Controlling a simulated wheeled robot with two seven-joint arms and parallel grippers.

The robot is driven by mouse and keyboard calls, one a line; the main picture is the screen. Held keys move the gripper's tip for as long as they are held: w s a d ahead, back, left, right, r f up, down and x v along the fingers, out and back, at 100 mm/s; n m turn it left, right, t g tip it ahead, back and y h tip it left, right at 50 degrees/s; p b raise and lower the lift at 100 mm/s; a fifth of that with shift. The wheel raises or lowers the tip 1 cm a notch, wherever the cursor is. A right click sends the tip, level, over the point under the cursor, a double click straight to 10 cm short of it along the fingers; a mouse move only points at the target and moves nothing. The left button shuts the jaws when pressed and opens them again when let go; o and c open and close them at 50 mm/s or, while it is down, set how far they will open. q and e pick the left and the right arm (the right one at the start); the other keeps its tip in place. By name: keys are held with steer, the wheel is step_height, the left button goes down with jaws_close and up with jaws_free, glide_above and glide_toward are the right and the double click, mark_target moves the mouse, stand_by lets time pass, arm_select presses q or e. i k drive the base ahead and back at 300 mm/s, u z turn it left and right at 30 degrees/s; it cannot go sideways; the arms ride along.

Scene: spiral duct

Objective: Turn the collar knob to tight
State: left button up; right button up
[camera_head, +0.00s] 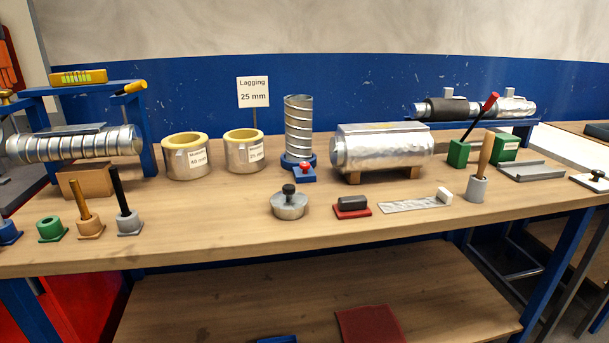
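An upright silver spiral duct (298,125) stands in a blue base collar (287,162) near the back middle of the bench. A small red knob (304,167) sits on a blue block just in front of that collar. It looks like the collar knob, but its setting is too small to read. A round silver piece with a black knob (288,189) stands nearer the front. Neither of my grippers is in view.
The wooden bench (230,225) is clear along its front edge. Two lagging rings (187,170) and a horizontal duct (75,146) stand left. A large silver cylinder (385,150) lies on wooden supports right of the upright duct. Upright-handled tools (129,225) stand at the front left.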

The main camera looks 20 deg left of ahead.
mark_target(304, 166)
steer(key=z, duration=0.6)
steer(key=i, duration=0.45)
steer(key=u, duration=1.4)
